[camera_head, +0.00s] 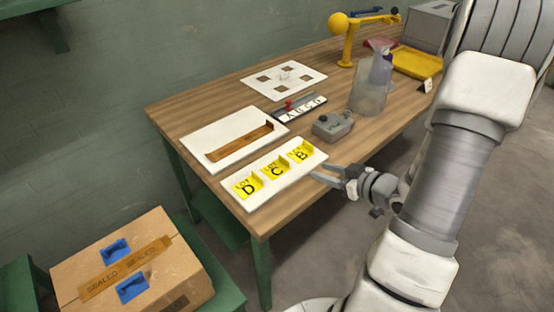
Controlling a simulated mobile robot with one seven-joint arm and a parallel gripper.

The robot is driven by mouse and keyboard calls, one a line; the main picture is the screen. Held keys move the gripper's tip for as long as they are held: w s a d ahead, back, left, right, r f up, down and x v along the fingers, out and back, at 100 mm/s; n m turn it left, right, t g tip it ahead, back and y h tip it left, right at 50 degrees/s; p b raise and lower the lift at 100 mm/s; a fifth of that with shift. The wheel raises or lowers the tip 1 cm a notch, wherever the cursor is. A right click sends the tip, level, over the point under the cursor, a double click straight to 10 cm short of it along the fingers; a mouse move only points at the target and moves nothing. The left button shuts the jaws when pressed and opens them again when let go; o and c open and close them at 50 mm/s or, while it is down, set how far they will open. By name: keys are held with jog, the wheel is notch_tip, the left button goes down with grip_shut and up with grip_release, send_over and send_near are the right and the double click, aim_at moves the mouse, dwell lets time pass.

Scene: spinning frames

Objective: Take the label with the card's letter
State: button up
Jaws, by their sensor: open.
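Three yellow labels stand in a row on a white board (312,167) at the table's near edge. They read LOT D (248,186), LOT C (276,169) and LOT B (301,153), from left to right. My gripper (322,173) is open and empty just right of the board, closest to the LOT B label and apart from it. A small white card (426,86) with a dark mark stands near the yellow tray; its letter is too small to read. A lettered strip (302,110) with a red knob (289,104) lies behind the labels.
A white board with a brown strip (240,142) lies behind the labels. A grey device (333,125), clear container (368,94) and spray bottle (381,65) stand to the right. A yellow lamp (346,40) and yellow tray (418,63) are farther back. A sealed box (190,273) sits lower left.

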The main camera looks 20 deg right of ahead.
jog(key=b, duration=0.2)
send_near(284, 163)
jog(key=w, duration=0.1)
jog(key=w+a, duration=0.1)
jog(key=shift+w+a+r, duration=0.2)
jog(key=shift+w+a, duration=0.15)
jog(key=shift+w, duration=0.05)
jog(key=shift+b+x, duration=0.3)
jog(key=shift+x, duration=2.85)
jog(key=shift+w+d+r, duration=0.15)
jog(key=shift+d+r, duration=0.05)
grip_shut()
